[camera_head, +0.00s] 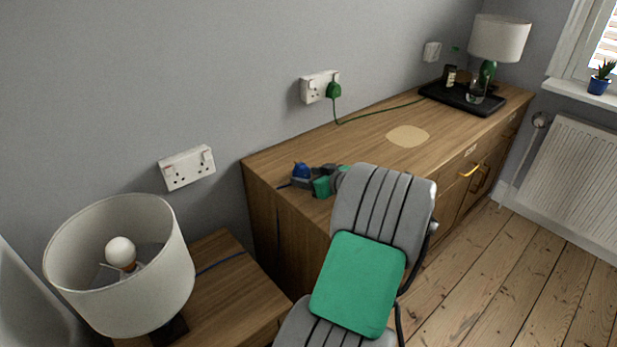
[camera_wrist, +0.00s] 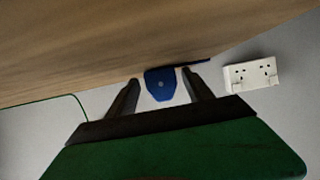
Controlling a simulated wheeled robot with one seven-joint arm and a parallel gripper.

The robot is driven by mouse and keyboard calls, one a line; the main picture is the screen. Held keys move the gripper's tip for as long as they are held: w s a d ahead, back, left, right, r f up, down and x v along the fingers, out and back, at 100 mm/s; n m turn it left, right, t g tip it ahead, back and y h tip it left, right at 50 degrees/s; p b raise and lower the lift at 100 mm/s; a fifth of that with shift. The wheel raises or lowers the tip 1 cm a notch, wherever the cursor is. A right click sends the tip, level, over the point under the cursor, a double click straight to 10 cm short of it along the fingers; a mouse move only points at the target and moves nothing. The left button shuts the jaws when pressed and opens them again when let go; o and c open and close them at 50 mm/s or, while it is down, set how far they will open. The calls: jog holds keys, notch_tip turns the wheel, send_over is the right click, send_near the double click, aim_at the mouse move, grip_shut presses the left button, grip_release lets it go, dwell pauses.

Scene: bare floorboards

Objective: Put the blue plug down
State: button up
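The blue plug (camera_head: 301,170) is at the near left end of the long wooden cabinet top (camera_head: 375,135). In the wrist view the blue plug (camera_wrist: 160,84) sits between the tips of my two dark fingers, with a narrow gap on each side. My gripper (camera_head: 313,180) is low over the cabinet top, and its fingers (camera_wrist: 161,86) are open around the plug. A short dark blue cable leaves the plug. Whether the plug's underside fully rests on the wood cannot be made out.
A white double socket (camera_head: 187,167) is on the wall at left. Another socket (camera_head: 312,87) holds a green plug (camera_head: 333,90) with its cable along the cabinet. A black tray (camera_head: 462,97) and lamp (camera_head: 499,38) stand far back. A shaded lamp (camera_head: 120,265) stands at front left.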

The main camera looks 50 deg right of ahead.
jog(key=shift+o, duration=0.5)
jog(key=shift+s+a+f, duration=0.1)
jog(key=shift+a+f, duration=0.05)
jog(key=shift+f, duration=0.4)
jog(key=shift+r, duration=0.1)
jog(key=shift+r+p, duration=0.4)
jog(key=shift+p, duration=0.25)
jog(key=v, duration=0.8)
jog(key=r+v, duration=0.1)
jog(key=v, duration=0.3)
jog(key=w+a+f+n+g+y, duration=0.1)
jog(key=w+a+f+g, duration=0.15)
jog(key=a, duration=0.45)
jog(key=w+a+f+g+y, duration=0.1)
jog(key=w+a, duration=0.3)
jog(key=a, duration=0.3)
jog(key=w+a+f+n+g+y, duration=0.1)
jog(key=w+a+g, duration=0.15)
jog(key=a, duration=0.45)
jog(key=s+a+f+g, duration=0.1)
jog(key=s+a+g, duration=0.1)
jog(key=s+a, duration=0.3)
jog(key=s+a+f+g+h, duration=0.1)
jog(key=s+a, duration=0.5)
jog(key=a, duration=0.7)
jog(key=shift+f+m+g, duration=0.4)
jog(key=shift+f+g, duration=0.1)
jog(key=shift+g, duration=0.6)
